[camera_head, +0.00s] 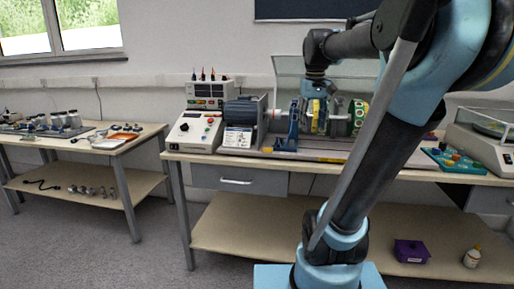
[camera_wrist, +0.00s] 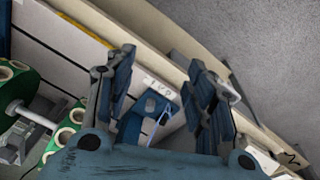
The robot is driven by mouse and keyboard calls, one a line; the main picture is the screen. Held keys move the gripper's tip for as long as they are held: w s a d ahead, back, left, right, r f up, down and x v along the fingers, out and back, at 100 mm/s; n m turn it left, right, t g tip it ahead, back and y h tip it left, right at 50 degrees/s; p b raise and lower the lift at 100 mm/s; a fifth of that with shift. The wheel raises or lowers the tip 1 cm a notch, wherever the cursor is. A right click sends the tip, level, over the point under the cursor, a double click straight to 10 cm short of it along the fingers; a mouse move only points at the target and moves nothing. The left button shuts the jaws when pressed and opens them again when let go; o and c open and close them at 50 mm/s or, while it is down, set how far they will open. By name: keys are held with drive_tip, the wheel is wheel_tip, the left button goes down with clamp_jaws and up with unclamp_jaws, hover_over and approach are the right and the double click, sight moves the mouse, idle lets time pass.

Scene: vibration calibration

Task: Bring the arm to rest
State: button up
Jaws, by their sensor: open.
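My arm rises from the lower middle of the head view and bends back over the bench. My gripper (camera_head: 317,97) hangs down in front of the calibration rig, and its lower end is hard to tell from the rig parts. In the wrist view my gripper (camera_wrist: 163,68) has its two blue fingers spread apart, with nothing held between them. A blue bracket (camera_wrist: 150,112) shows past the fingers, beside a white label. I cannot tell how far the fingers are from it.
The rig has a motor (camera_head: 243,112), a blue stand (camera_head: 293,128) and green discs (camera_head: 358,115), which also show in the wrist view (camera_wrist: 22,85). A control box (camera_head: 192,130) stands left. A purple bin (camera_head: 411,251) and bottle (camera_head: 472,257) sit on the lower shelf.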

drive_tip(key=s+f+m, duration=0.1)
drive_tip(key=s+f, duration=0.7)
drive_tip(key=f, duration=0.4)
drive_tip(key=s+f+m+t, duration=0.1)
drive_tip(key=s+f, duration=0.8)
drive_tip(key=f, duration=0.4)
drive_tip(key=shift+s+a+f+y, duration=0.25)
drive_tip(key=shift+s+a+y, duration=0.05)
drive_tip(key=shift+a, duration=0.15)
drive_tip(key=shift+w+f, duration=0.2)
drive_tip(key=shift+w, duration=0.25)
